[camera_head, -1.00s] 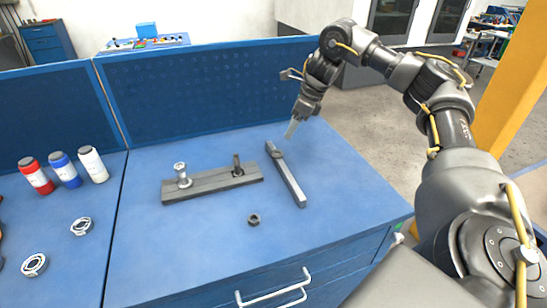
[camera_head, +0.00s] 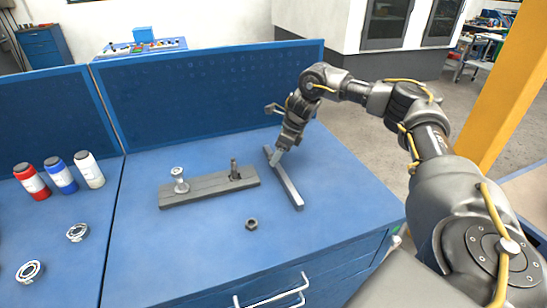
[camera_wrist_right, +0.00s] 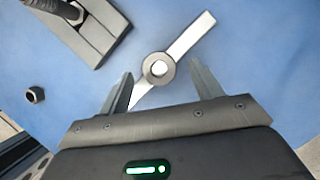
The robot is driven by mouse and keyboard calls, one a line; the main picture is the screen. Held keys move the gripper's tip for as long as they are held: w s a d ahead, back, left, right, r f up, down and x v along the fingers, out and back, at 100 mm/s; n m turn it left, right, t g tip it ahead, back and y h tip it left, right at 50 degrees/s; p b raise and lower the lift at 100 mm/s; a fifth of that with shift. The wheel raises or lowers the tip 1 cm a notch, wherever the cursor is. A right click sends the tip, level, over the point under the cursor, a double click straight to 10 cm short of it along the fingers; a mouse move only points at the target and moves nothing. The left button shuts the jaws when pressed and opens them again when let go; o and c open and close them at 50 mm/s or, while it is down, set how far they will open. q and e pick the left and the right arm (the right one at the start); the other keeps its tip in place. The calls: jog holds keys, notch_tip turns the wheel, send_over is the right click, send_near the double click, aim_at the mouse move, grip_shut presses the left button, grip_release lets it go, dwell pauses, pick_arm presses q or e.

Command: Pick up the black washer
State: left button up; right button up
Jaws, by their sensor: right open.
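My right gripper (camera_head: 277,158) is open, pointing down at the far end of a narrow grey bar (camera_head: 288,187) on the blue bench. In the right wrist view, a dark grey round washer (camera_wrist_right: 149,75) with a bright centre lies on the bar (camera_wrist_right: 190,38). The open fingers of the right gripper (camera_wrist_right: 160,76) stand on either side of the washer, apart from it, with nothing held. In the head view the gripper hides the washer. My left gripper is in neither view.
A grey block (camera_head: 208,188) with two upright bolts stands left of the bar. A dark nut (camera_head: 251,224) lies in front. Red, blue and white bottles (camera_head: 89,169) and two metal rings (camera_head: 77,232) are at left. A blue panel (camera_head: 205,95) rises behind the bench.

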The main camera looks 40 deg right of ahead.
jog(key=c, duration=1.1)
jog(key=shift+r, duration=0.15)
